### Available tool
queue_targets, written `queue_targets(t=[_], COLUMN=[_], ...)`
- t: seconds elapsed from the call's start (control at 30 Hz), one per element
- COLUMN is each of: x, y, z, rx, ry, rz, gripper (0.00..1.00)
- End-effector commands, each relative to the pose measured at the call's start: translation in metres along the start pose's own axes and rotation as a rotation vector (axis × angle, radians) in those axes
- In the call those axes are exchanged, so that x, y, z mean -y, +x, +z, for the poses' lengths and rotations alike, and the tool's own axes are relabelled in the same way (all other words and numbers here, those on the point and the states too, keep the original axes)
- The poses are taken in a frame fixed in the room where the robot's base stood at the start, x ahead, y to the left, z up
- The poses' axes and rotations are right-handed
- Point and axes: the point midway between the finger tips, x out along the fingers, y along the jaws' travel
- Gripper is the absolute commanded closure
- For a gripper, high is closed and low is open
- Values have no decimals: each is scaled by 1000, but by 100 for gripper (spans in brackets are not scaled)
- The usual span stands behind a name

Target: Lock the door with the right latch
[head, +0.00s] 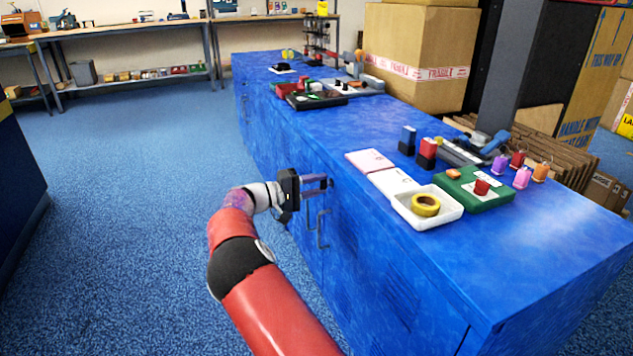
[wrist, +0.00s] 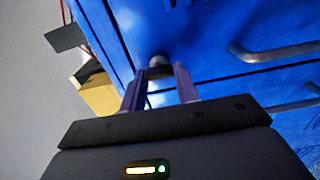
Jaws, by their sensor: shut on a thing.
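The blue cabinet (head: 360,255) has doors on its front face. Two grey bar handles, the right one (head: 322,230) clearer, stand side by side below my gripper; a handle also shows in the wrist view (wrist: 270,53). My gripper (head: 327,183) is at the upper front of the cabinet, just under the top edge. In the wrist view my gripper (wrist: 160,84) has its two purple fingers closed around a small dark latch knob (wrist: 159,63) on the blue door face. The latch's base is partly hidden by the fingers, and its turned position cannot be told.
The cabinet top holds a white tray with yellow tape (head: 425,205), a green tray (head: 472,188), pink and white pads and small colored tags near the edge. A large carton (head: 415,60) stands behind. Blue carpet (head: 120,180) is free to the left.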

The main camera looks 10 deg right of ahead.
Motion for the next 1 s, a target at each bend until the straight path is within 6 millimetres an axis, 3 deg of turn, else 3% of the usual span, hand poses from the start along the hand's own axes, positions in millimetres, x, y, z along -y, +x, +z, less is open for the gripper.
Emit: queue_targets(t=[0.57, 0.6, 0.77, 1.0], x=[1, 1, 0, 0], y=[-1, 0, 0, 0], z=[-1, -1, 0, 0], rx=[-3, -3, -2, -1], ry=[-36, -36, -35, -34], rz=[0, 0, 0, 0], gripper=[92, 68, 47, 47])
